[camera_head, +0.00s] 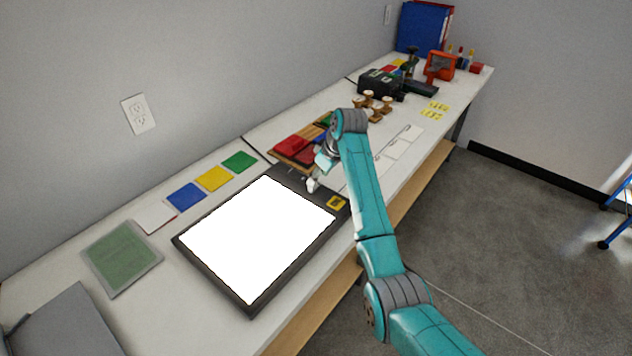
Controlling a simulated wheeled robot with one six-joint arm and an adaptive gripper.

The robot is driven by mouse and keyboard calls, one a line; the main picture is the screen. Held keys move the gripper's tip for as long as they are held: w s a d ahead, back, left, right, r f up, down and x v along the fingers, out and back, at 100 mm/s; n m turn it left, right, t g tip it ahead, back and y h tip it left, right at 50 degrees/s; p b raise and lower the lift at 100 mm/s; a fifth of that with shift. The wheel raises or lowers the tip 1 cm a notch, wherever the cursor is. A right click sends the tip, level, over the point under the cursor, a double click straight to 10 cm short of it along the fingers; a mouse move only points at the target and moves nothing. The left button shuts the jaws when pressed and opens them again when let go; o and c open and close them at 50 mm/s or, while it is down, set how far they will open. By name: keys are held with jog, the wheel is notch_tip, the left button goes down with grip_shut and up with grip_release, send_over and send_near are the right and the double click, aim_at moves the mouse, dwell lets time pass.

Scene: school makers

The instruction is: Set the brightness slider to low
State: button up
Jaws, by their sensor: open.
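A light box (243,304) with a dark frame and a bright white panel lies flat on the white bench, in the middle of the head view. Its right end has a dark control strip (290,176) with a yellow label (337,202) at the near corner. My gripper (313,184) is open and empty, at or just above this strip. I cannot tell whether it touches the strip. The brightness slider cannot be made out; it may be too small or hidden by my gripper and arm.
Red pieces on a wooden tray (279,150) lie just behind my gripper. Coloured squares, with a blue one (187,197), lie along the wall side. A green sheet (122,258) lies at left. Wooden stamps (372,104) and an orange device (440,66) stand farther back.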

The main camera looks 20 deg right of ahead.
jog(key=v, duration=0.7)
jog(key=shift+r, duration=0.3)
jog(key=shift+s+d, duration=0.2)
jog(key=shift+d, duration=0.05)
